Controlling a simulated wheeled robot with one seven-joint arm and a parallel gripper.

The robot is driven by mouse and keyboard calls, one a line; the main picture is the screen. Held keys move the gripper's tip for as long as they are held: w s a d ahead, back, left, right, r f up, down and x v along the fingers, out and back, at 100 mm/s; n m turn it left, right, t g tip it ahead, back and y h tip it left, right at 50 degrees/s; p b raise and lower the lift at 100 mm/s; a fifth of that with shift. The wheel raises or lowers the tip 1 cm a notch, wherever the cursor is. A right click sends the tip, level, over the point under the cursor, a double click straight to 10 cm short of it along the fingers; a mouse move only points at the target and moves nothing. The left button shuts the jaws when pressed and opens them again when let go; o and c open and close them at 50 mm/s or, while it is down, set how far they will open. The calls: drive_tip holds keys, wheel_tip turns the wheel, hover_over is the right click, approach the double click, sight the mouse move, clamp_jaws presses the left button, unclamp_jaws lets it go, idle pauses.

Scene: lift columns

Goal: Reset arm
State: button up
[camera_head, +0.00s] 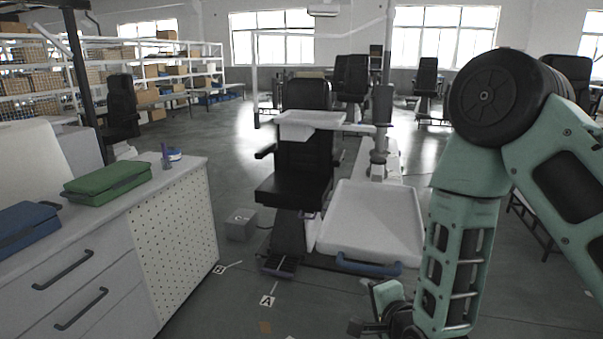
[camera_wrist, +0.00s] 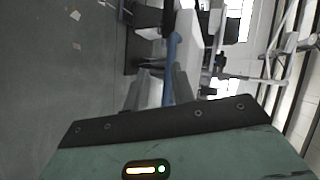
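My green arm comes down the right side of the head view. My gripper (camera_head: 357,328) is at the bottom edge there, partly cut off, in front of the white tray unit (camera_head: 372,215) with the blue handle (camera_head: 368,266). In the wrist view my gripper (camera_wrist: 157,90) shows two grey fingers spread apart. The blue handle (camera_wrist: 172,50) shows beyond and between them. I see nothing held, and the handle looks apart from the fingers.
A white drawer cabinet (camera_head: 110,255) at left carries a green case (camera_head: 108,182) and a blue case (camera_head: 25,228). A grey box (camera_head: 241,224) is on the floor. Floor between cabinet and arm is mostly clear.

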drive_tip(key=s+a+r+n+g+y, duration=0.1)
drive_tip(key=s+a+r+n+g, duration=0.25)
drive_tip(key=a+n, duration=0.3)
drive_tip(key=s+d+r+n+g+h, duration=0.1)
drive_tip(key=s+r+n+g, duration=0.4)
drive_tip(key=s, duration=0.6)
drive_tip(key=s+d+r+n+g+h, duration=0.2)
drive_tip(key=s+d+r+n+g, duration=0.1)
drive_tip(key=s+n, duration=0.7)
wheel_tip(320, 180, up, 2)
drive_tip(key=shift+s+d+g, duration=0.3)
drive_tip(key=shift+s+g, duration=0.55)
drive_tip(key=shift+s, duration=0.15)
